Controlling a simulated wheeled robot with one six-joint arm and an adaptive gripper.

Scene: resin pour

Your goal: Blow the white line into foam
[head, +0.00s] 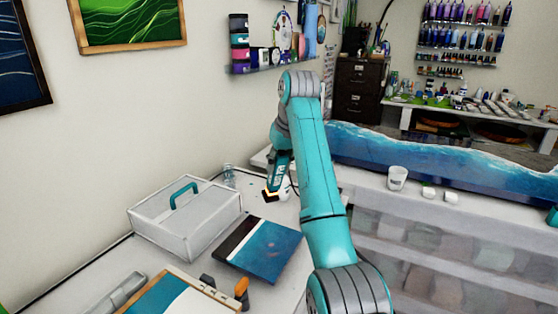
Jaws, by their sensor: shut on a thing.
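My gripper (273,191) is at the end of my teal arm, low over the far part of the white workbench. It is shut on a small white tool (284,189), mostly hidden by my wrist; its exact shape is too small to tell. A rectangular panel (270,252) lies flat on the bench, nearer than my gripper. It has a blue area, a dark strip, and a pale white line (241,245) between them. The gripper is beyond the panel's far edge, apart from it in the picture.
A white box with a teal handle (185,222) stands left of the panel. A clear bottle (229,176) is behind it. Orange-handled tools (241,288) and another blue-white panel (178,298) lie in front. A wave-like blue slab (420,160) and white cup (397,178) are right.

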